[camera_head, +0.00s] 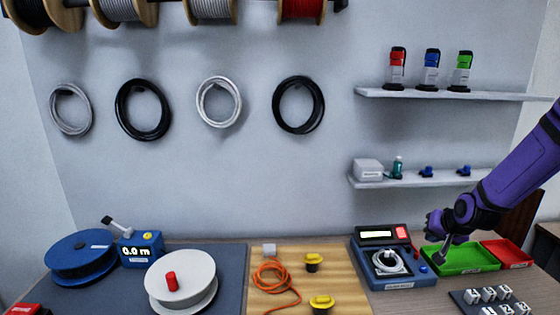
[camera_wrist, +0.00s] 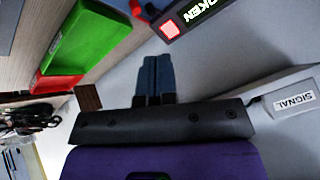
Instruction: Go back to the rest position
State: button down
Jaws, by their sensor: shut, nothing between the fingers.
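My gripper (camera_head: 442,251) is at the right in the head view, at the end of my purple arm. It hangs over the left part of the green tray (camera_head: 470,259), close to the tester with the lit screen. In the wrist view the two fingers (camera_wrist: 157,75) lie side by side, shut, with nothing between them. The green tray (camera_wrist: 82,40) also shows at the upper left of the wrist view. Whether the fingertips touch anything is hard to tell in the head view.
The tester (camera_head: 385,250) holding a white coil stands left of my gripper. A red tray (camera_head: 508,253) lies right of the green one. White labelled blocks (camera_head: 490,296) sit in front. Two wall shelves (camera_head: 450,94) hold small devices. The wooden board (camera_head: 262,307) carries an orange cable (camera_head: 268,279).

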jog(key=s+a+r+n+g+h, duration=0.1)
jog(key=s+a+r+n, duration=0.1)
jog(key=s+a+r, duration=0.7)
jog(key=s+a+r+n+g+h, duration=0.1)
jog(key=s+a+r+n, duration=0.1)
jog(key=s+r, duration=1.2)
jog(key=s+a+r+n+y, duration=0.1)
jog(key=s+a+r, duration=0.1)
jog(key=s, duration=0.7)
jog(key=shift+r, duration=0.6)
